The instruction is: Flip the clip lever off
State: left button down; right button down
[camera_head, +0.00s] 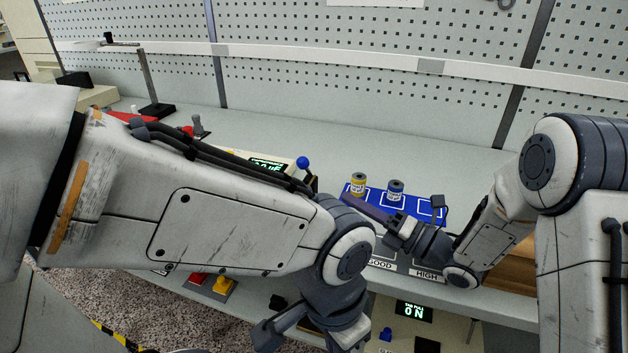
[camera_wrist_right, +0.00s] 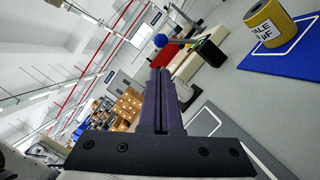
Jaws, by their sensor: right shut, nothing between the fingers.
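A lever with a blue ball knob (camera_head: 302,163) stands at the right end of a cream device with a green display (camera_head: 268,165). In the right wrist view the blue knob (camera_wrist_right: 160,40) and its rod lie just beyond my fingertips, with a visible gap. My right gripper (camera_head: 346,198) is shut and empty, its dark purple fingers pointing left over the blue mat's front edge; the fingers also show in the right wrist view (camera_wrist_right: 160,72). My left forearm hides much of the bench left of the lever.
A blue mat (camera_head: 425,213) carries a yellow spool (camera_head: 358,184) and a blue spool (camera_head: 395,190), close to my right gripper. Trays labelled GOOD and HIGH (camera_head: 427,274) lie in front. The bench behind the mat is clear.

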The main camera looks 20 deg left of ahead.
aim_at(314, 177)
jog(key=p+x, duration=0.2)
jog(key=x, duration=0.8)
jog(key=shift+w, duration=0.1)
dwell(0.3)
jog(key=shift+w+r+m, duration=0.1)
jog(key=shift+r+m, duration=0.1)
jog(key=shift+m, duration=0.2)
